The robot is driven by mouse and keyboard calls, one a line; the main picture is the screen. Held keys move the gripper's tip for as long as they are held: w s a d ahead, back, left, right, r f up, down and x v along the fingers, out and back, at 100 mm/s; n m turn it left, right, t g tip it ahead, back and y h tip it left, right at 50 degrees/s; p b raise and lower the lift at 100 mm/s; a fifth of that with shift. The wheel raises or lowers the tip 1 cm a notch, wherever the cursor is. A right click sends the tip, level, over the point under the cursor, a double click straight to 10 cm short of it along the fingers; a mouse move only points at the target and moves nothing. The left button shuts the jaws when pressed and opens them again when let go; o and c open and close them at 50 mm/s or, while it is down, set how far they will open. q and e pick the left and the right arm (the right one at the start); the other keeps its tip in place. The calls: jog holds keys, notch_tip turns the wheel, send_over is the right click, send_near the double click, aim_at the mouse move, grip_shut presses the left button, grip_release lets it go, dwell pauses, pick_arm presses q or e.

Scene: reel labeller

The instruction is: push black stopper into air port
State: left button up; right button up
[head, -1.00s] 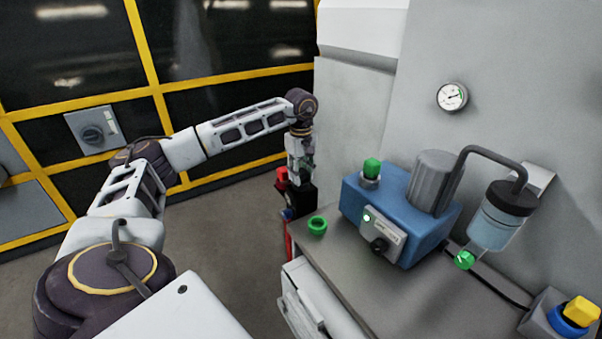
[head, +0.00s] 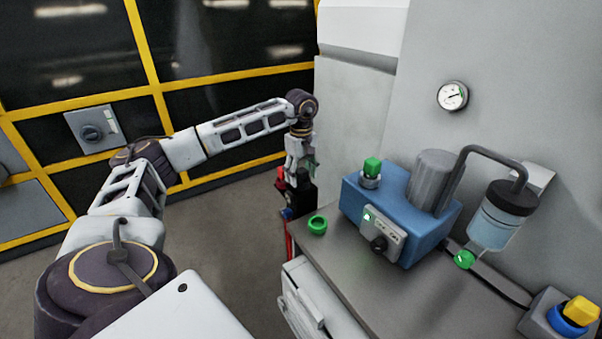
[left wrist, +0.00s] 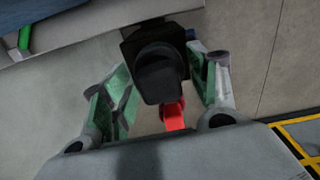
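My left gripper (head: 300,172) points down at the black block (head: 302,198) beyond the left end of the bench. In the left wrist view, the black stopper (left wrist: 160,75) is in front of the black block (left wrist: 130,42), between the green finger pads of my left gripper (left wrist: 162,88). The fingers are open, with a gap on each side of the stopper. How deep the stopper sits is hidden, and I cannot make out the air port. My right gripper is not in view.
A red part (left wrist: 173,115) is close by the stopper, and a blue part (head: 288,213) is lower on the block. A green ring (head: 317,225) lies on the bench (head: 345,262).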

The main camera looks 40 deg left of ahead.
pick_arm(q)
jog(key=shift+r, duration=0.2)
notch_tip(320, 180, up, 12)
jog(key=shift+f, duration=0.15)
dwell(0.7)
jog(key=shift+w, duration=0.1)
dwell(0.9)
notch_tip(320, 180, up, 9)
jog(key=p, duration=0.9)
jog(key=shift+r+p, duration=0.55)
jog(key=shift+f, duration=0.1)
